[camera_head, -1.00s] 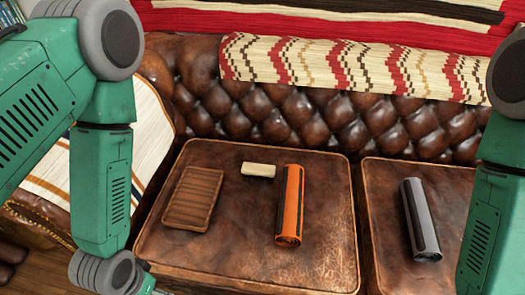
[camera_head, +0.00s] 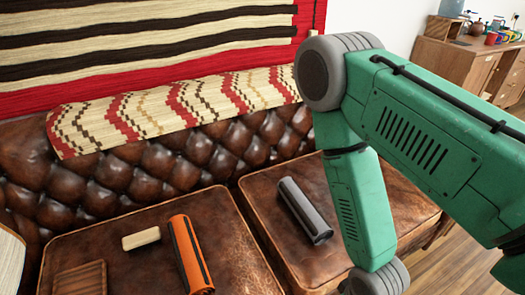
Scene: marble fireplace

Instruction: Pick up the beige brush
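The beige brush (camera_head: 141,238) appears to be the small pale block lying on the left brown leather seat cushion (camera_head: 235,252). It lies just left of an orange cylinder with a dark stripe (camera_head: 190,254) and above a brown slatted wooden tray (camera_head: 80,279). My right arm comes in from the right and reaches down at the right cushion; its gripper is below the picture's edge. My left arm and gripper are out of view. Nothing is touching the brush.
A grey cylinder (camera_head: 305,210) lies on the right leather cushion (camera_head: 262,190). The tufted sofa back (camera_head: 150,175) rises behind, with a patterned textile roll (camera_head: 170,112) on top. A wooden cabinet (camera_head: 470,55) with mugs stands at the far right.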

